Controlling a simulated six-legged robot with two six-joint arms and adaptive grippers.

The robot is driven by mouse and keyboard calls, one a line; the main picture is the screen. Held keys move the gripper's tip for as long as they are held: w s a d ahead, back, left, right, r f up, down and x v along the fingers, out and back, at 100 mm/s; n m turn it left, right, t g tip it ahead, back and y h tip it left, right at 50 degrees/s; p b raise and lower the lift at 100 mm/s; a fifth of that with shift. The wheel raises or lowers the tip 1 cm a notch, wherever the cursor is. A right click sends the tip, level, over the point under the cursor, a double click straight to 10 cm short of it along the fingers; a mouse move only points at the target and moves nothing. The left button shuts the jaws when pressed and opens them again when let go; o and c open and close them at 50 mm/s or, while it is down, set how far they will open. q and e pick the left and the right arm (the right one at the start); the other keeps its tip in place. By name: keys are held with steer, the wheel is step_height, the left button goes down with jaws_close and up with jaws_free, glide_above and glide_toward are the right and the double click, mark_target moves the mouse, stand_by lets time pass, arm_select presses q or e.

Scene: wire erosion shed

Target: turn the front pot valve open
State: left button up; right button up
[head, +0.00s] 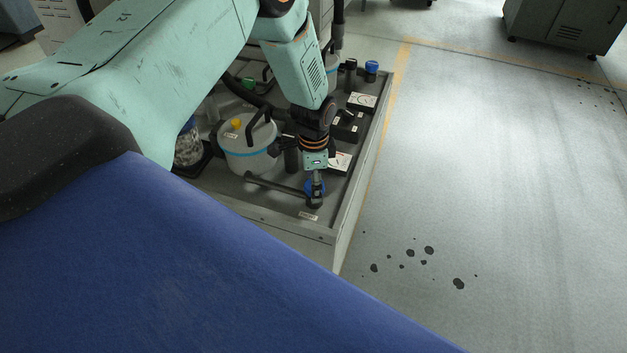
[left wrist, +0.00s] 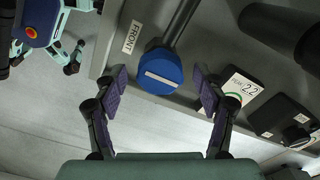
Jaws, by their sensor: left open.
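The front pot valve is a blue knob (left wrist: 160,64) with a white bar across its face. In the left wrist view the bar lies roughly crosswise to the dark pipe (left wrist: 182,22). A label reading FRONT (left wrist: 131,37) is beside it. My left gripper (left wrist: 161,82) is open, one finger on each side of the knob, with a visible gap on both sides. In the head view my left gripper (head: 316,192) points down over the blue knob (head: 308,186) and partly hides it. The pale front pot (head: 247,155) has a blue band and yellow cap. My right gripper is not in view.
The valve sits near the corner of a grey tray bench (head: 277,214). Meter boxes (head: 362,101) stand close behind the gripper; one display (left wrist: 241,88) shows in the left wrist view. Another blue knob (head: 372,66) is farther back. Open floor with dark spots lies right.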

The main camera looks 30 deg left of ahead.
arm_select(q)
steer(key=shift+r, duration=0.15)
step_height(320, 180, up, 12)
stand_by(0.6)
steer(key=shift+w, duration=0.1)
steer(key=s+d+f+n+t, duration=0.1)
steer(key=s+d+f+n, duration=0.2)
steer(key=s+f+n, duration=0.2)
steer(key=s+d+f+n+t+b, duration=0.1)
steer(key=s+d+f+n+t, duration=0.1)
steer(key=s+d+f+n, duration=0.2)
steer(key=s+f+n, duration=0.1)
steer(key=s+f, duration=0.2)
steer(key=s, duration=0.3)
steer(key=shift+d+f+h, duration=0.3)
steer(key=s+f+g, duration=0.1)
steer(key=s, duration=0.4)
steer(key=s+f+g, duration=0.1)
steer(key=s, duration=0.5)
steer(key=s+f+g+b, duration=0.1)
steer(key=s, duration=0.4)
steer(key=shift+s+d+f, duration=0.3)
steer(key=shift+f, duration=0.1)
steer(key=shift+c, duration=0.2)
